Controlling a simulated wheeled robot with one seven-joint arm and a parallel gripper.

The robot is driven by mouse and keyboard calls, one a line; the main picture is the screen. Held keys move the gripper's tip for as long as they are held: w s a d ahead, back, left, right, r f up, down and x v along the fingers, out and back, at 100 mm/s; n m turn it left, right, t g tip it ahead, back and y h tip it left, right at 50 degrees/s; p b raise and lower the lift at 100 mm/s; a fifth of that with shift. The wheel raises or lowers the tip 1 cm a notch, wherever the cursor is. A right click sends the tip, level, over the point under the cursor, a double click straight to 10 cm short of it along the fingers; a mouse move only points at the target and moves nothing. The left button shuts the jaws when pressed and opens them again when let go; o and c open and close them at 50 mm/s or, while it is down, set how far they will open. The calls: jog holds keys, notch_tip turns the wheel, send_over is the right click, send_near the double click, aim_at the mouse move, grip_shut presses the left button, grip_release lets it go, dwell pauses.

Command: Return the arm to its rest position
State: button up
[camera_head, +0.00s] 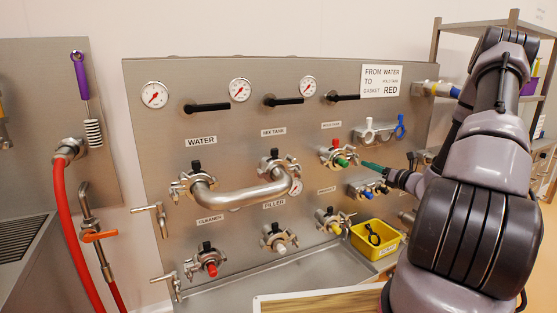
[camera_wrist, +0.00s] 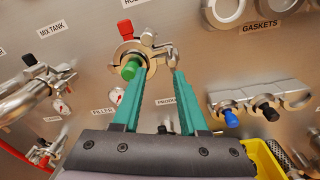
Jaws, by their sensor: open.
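My arm (camera_head: 470,190) reaches in from the right of the head view. My gripper (camera_head: 368,165) has teal fingers that point left toward the steel panel (camera_head: 140,110). In the wrist view my gripper (camera_wrist: 160,78) is open, with nothing between its fingers. A port with a red knob (camera_wrist: 125,28) and a green cap (camera_wrist: 130,69) shows just beyond the left fingertip; the green cap also shows in the head view (camera_head: 342,162). Whether a fingertip touches the port is hard to tell.
A curved pipe (camera_head: 240,196) joins the water and mix tank ports. A yellow bin (camera_head: 372,243) is below my gripper. Blue- and black-capped fittings (camera_wrist: 230,117) are at its right. A shelf rack (camera_head: 434,45) stands behind my arm, and a wooden-topped board (camera_head: 320,303) is in front.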

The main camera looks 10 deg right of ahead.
jog(key=s+a+r+n+g+y, duration=0.2)
jog(key=s+a+r+n+g, duration=0.4)
jog(key=a+r+n, duration=0.4)
jog(key=s+a+r+n+g+y, duration=0.2)
jog(key=s+a+r+n+g, duration=0.5)
jog(key=a, duration=0.4)
jog(key=s+d+r+n+t+h, duration=0.1)
jog(key=s+r+n+h, duration=0.3)
jog(key=s+n, duration=0.3)
jog(key=s+d+r+n+t+h, duration=0.1)
jog(key=s+r+n+h, duration=0.4)
jog(key=s, duration=0.6)
jog(key=shift+s+r+n+t, duration=0.3)
jog(key=shift+r+n+t, duration=0.5)
jog(key=shift+r+n, duration=0.15)
jog(key=shift+d, duration=0.1)
